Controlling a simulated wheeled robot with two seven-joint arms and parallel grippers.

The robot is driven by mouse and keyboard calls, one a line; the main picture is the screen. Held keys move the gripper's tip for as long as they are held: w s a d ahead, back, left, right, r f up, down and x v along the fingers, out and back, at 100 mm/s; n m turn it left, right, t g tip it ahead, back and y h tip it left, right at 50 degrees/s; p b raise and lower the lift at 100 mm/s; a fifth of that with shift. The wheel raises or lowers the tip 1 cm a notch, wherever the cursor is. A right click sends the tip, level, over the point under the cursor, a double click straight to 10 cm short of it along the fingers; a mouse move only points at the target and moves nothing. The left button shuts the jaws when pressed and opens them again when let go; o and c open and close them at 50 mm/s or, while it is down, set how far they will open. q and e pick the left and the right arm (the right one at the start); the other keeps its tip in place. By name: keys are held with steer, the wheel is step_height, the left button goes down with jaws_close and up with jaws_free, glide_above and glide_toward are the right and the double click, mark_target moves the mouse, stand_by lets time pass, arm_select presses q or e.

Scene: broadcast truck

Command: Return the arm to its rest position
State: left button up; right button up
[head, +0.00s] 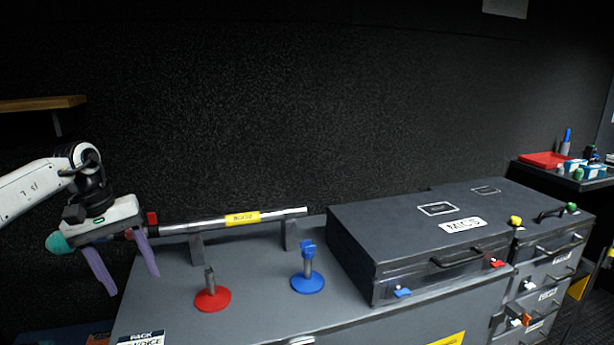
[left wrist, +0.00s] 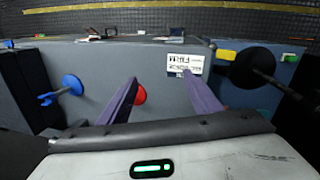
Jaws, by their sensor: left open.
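My left arm (head: 38,187) comes in from the left edge, with its gripper (head: 132,282) hanging over the left end of the grey counter (head: 258,268). The purple fingers are spread, point down and have nothing between them. In the left wrist view the same open fingers (left wrist: 160,82) show in front of the counter, with a white label (left wrist: 185,65) beyond them. The red disc stand (head: 212,300) is to the right of the gripper and apart from it. My right gripper is not in view.
A silver pole with a yellow label (head: 243,218) lies on two supports; its left end is close behind my gripper. A blue disc stand (head: 308,284) and a closed black MICS case (head: 420,235) are farther right. A wooden shelf (head: 42,103) sticks out above my left arm.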

arm_select(q)
steer(key=s+d+f+n+t+h, duration=0.25)
steer(key=d+f+n+h, duration=0.5)
steer(key=d, duration=0.65)
steer(key=s+d+f+n+t+h, duration=0.2)
steer(key=s+d+f+n+h, duration=0.25)
steer(key=d+f+n, duration=0.75)
steer(key=s+a+f+m+t+y, duration=0.1)
steer(key=s+a+f+m+y, duration=0.35)
steer(key=s+a+m, duration=0.4)
steer(key=s+a+f+m+t+y, duration=0.1)
steer(key=s+a+f+m+y, duration=0.4)
steer(key=s+m, duration=0.6)
steer(key=s+a+f+m+t+y, duration=0.1)
steer(key=s+a+f+m+y, duration=0.2)
steer(key=s+a+f+m, duration=0.65)
steer(key=w+d+r+n, duration=0.1)
steer(key=d, duration=0.6)
steer(key=w+d+r+n, duration=0.1)
steer(key=w+d+r, duration=0.1)
steer(key=d, duration=0.6)
steer(key=shift+w+t+h, duration=0.15)
steer(key=shift+t+h, duration=0.2)
steer(key=shift+h, duration=0.1)
